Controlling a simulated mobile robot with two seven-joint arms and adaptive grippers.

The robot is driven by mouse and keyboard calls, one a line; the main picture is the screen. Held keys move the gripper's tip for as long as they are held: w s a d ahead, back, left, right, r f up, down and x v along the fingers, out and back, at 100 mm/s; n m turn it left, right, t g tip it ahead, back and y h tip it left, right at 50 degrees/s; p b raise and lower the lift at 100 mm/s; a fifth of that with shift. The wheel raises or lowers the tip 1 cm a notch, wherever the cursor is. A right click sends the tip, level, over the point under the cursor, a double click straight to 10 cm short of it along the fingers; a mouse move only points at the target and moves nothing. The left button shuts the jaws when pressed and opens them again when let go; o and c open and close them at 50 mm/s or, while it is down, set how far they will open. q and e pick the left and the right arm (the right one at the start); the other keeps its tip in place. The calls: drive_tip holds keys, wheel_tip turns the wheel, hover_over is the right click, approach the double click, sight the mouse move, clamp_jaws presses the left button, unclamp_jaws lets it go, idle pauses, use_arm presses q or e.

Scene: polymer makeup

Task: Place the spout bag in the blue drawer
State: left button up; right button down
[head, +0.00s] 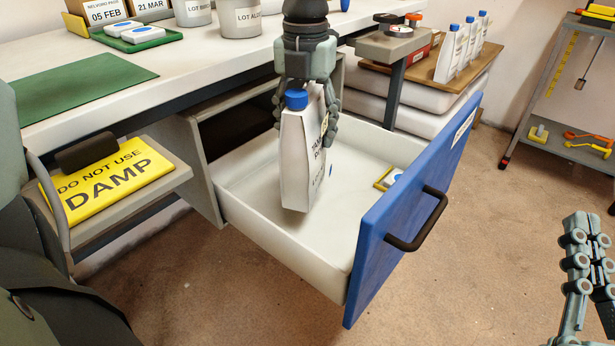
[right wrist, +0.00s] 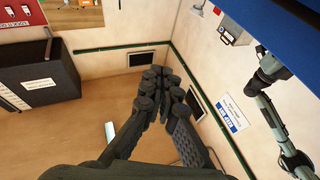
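The white spout bag (head: 302,165) with a blue cap is upright and slightly tilted inside the outline of the open blue drawer (head: 420,220). Whether its base touches the drawer floor is hard to tell. My left gripper (head: 308,115) comes down from above, its fingers shut around the bag's upper part beside the cap. My right gripper (head: 588,235) is at the lower right, outside the drawer front. In the right wrist view the right gripper (right wrist: 165,85) has its fingertips close together with nothing between them.
Several similar white bottles (head: 455,48) stand on a wooden board behind. A white worktop (head: 190,70) is at the left above a yellow DAMP sign (head: 110,182). A grey trolley (head: 570,110) stands at the right.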

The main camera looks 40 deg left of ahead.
use_arm(q)
wheel_tip(320, 180, down, 7)
drive_tip(key=shift+f, duration=0.1)
use_arm(e)
drive_tip(key=shift+s+d+r+t, duration=0.2)
drive_tip(key=shift+r+t, duration=0.4)
drive_tip(key=shift+r, duration=0.1)
use_arm(q)
drive_tip(key=shift+b, duration=0.4)
drive_tip(key=o, duration=1.3)
use_arm(e)
drive_tip(key=shift+d+r, duration=0.1)
drive_tip(key=shift+r, duration=0.05)
use_arm(q)
drive_tip(key=shift+r, duration=0.5)
wheel_tip(320, 180, up, 10)
drive_tip(key=shift+f+p, duration=0.15)
drive_tip(key=shift+p, duration=0.55)
drive_tip(key=shift+r, duration=0.7)
use_arm(e)
drive_tip(key=shift+w+f+g+h, duration=0.2)
drive_tip(key=shift+f+g, duration=0.25)
drive_tip(key=shift+f, duration=0.25)
drive_tip(key=shift+w+f+g+h, duration=0.1)
drive_tip(key=shift+w+f+g, duration=0.25)
drive_tip(key=shift+f, duration=0.3)
drive_tip(key=shift+w+f+g+h, duration=0.1)
drive_tip(key=shift+f+g, duration=0.4)
drive_tip(key=shift+f, duration=0.2)
